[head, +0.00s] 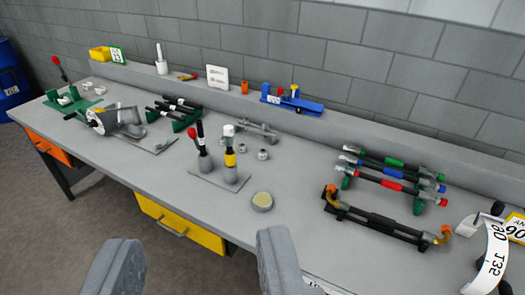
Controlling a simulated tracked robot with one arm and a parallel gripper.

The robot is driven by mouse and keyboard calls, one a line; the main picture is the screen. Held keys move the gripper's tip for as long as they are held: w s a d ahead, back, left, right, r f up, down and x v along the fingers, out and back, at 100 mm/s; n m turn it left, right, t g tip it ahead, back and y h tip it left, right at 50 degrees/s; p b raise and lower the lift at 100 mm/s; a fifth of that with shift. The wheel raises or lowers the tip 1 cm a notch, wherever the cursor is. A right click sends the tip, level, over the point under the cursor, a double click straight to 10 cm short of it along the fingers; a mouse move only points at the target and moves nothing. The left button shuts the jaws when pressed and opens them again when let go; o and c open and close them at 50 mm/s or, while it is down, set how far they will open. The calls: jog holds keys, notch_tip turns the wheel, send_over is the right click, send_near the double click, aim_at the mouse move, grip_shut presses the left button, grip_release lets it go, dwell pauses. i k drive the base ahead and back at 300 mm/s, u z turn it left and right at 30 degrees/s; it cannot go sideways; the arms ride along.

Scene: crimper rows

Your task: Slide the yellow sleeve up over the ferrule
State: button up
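The yellow sleeve (230,160) is a short yellow band around an upright black and grey post on the bench. A pale grey and white top piece, which may be the ferrule (228,132), stands above it, with a dark section between them. The post shares a grey base plate (207,180) with a second post (201,145), which has a black upper part and a red tip. My gripper (198,238) is open, its two grey fingers wide apart in the foreground at the bottom. It is empty and clear of the sleeve.
A round tin (261,201) sits right of the base plate. Several small metal rings and a grey fixture (257,131) are behind. A rack of coloured rods (390,175) and a black bar fixture (380,222) are at the right. A grey tool (115,120) lies left.

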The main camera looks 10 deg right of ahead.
aim_at(230, 160)
jog(key=z, duration=0.25)
jog(key=i, duration=0.9)
jog(key=u, duration=0.3)
